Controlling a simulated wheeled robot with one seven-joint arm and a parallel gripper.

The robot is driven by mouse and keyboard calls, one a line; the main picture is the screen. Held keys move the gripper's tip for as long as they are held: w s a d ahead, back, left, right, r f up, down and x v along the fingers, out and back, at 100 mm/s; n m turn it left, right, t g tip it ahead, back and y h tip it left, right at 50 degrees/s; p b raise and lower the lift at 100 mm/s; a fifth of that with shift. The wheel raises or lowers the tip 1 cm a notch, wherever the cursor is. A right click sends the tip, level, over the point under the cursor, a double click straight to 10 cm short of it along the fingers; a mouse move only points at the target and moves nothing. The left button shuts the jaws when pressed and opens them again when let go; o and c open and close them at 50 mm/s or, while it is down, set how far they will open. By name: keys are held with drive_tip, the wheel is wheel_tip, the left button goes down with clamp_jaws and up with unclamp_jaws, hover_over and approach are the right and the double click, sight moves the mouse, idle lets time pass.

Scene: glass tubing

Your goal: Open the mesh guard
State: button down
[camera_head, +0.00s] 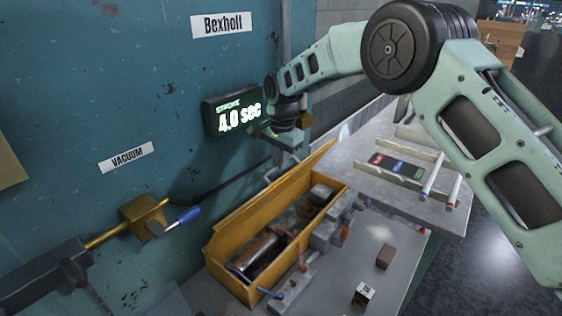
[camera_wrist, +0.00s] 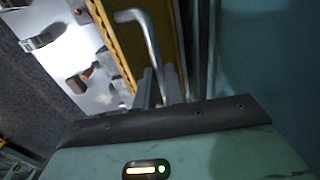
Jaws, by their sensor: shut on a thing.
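The mesh guard seems to be the long yellow panel (camera_head: 268,190) along the wall side of the yellow trough; it stands raised and leans. In the wrist view, a yellow edge (camera_wrist: 108,38) with small dark holes runs down the left. A bent grey metal handle (camera_wrist: 150,48) stands beside it, and its lower end runs between my fingers. My gripper (camera_wrist: 160,88) is shut on this handle. In the head view my gripper (camera_head: 287,150) is small, at the trough's far end by the wall; the exact grip is hard to see there.
The open trough holds a dark cylinder (camera_head: 258,254) and other parts. A display reading 4.0 sec (camera_head: 236,114) is on the teal wall close to my wrist. A brass valve with a blue handle (camera_head: 155,220) projects at left. A tray (camera_head: 395,172) and loose blocks lie right.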

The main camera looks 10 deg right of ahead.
drive_tip(key=shift+s+a+f, duration=0.2)
drive_tip(key=shift+f, duration=0.35)
drive_tip(key=c, duration=1.6)
unclamp_jaws()
drive_tip(key=shift+o, duration=0.6)
drive_tip(key=shift+w+a, duration=0.1)
drive_tip(key=shift+w, duration=0.1)
drive_tip(key=shift+r, duration=0.55)
wheel_tip(320, 180, up, 17)
drive_tip(key=d+b, duration=0.1)
drive_tip(key=b, duration=0.3)
drive_tip(key=shift+s+f, duration=0.2)
drive_tip(key=shift+s, duration=0.2)
